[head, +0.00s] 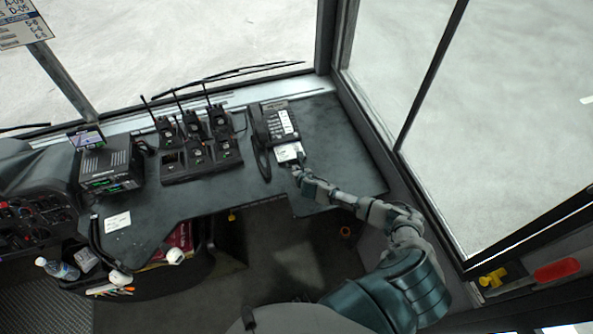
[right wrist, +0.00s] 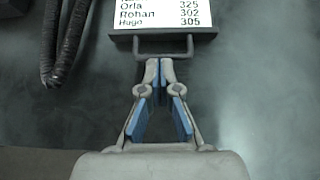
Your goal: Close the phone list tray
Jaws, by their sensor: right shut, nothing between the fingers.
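The phone list tray (right wrist: 205,36) sticks out toward me in the right wrist view, with a white list of names and numbers on it and a dark loop handle at its front edge. In the head view the tray's white list (head: 289,152) shows at the near end of the desk phone (head: 280,122). My right gripper (right wrist: 159,62) is shut and empty, its fingertips at the tray's handle; I cannot tell whether they touch it. In the head view the right gripper (head: 297,170) is just in front of the tray. My left gripper is not in view.
The phone's handset (head: 261,150) and coiled cord (right wrist: 65,45) lie left of the tray. A charger (head: 200,160) with several radios stands farther left. The dark desk (head: 345,150) right of the phone is clear, up to the window frame.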

